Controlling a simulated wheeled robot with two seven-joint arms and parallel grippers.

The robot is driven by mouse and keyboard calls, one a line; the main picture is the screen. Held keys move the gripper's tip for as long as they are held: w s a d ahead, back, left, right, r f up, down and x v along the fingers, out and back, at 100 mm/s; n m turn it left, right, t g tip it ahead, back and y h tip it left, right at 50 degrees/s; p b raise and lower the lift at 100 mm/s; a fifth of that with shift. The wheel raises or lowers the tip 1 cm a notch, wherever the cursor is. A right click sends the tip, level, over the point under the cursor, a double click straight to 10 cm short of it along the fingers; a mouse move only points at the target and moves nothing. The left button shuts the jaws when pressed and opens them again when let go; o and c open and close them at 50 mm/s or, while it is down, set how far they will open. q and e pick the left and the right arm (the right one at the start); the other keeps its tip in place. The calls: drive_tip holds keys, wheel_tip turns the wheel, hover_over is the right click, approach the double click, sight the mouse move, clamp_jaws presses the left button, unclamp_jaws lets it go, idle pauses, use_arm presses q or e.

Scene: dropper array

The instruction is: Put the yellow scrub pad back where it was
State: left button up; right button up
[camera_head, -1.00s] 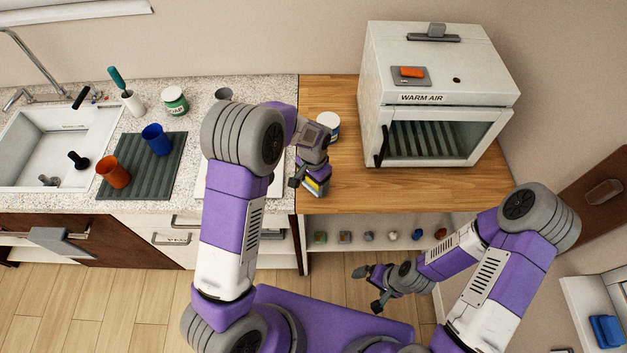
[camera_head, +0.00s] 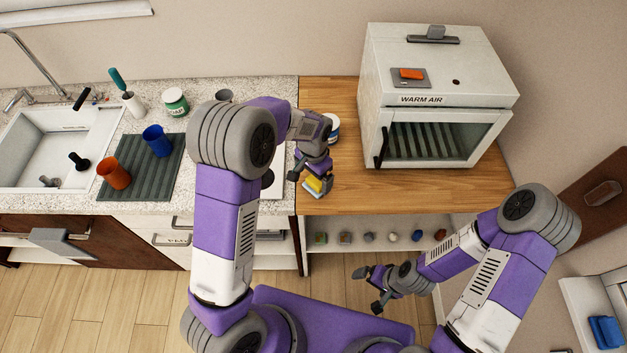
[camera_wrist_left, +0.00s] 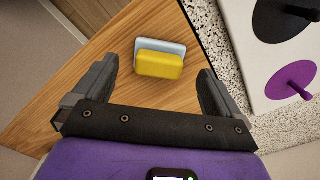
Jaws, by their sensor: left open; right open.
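The yellow scrub pad (camera_wrist_left: 159,65) is in the left wrist view, against a pale blue block (camera_wrist_left: 161,46); both are over the wooden counter, between and ahead of my left fingers. In the head view the yellow pad (camera_head: 314,184) shows beside the fingers, near the left edge of the wooden counter. My left gripper (camera_wrist_left: 160,95) is open, with clear space between its fingers and the pad; it also shows in the head view (camera_head: 312,178). My right gripper (camera_head: 368,287) is open and empty, low in front of the lower shelf.
A white warm-air cabinet (camera_head: 440,95) stands on the wooden counter (camera_head: 420,193). A white jar (camera_head: 333,128) is close behind my left gripper. A row of small items lies on the lower shelf (camera_head: 345,250). Cups (camera_head: 157,140) stand on the ribbed mat (camera_head: 140,180) at left.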

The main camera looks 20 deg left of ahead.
sight(313, 182)
use_arm(q)
wheel_tip(313, 182, up, 8)
drive_tip(key=shift+r+p, duration=0.2)
drive_tip(key=shift+p, duration=0.1)
use_arm(e)
drive_tip(key=shift+r, duration=0.4)
use_arm(q)
drive_tip(key=shift+s+f, duration=0.1)
use_arm(e)
drive_tip(key=shift+s, duration=0.1)
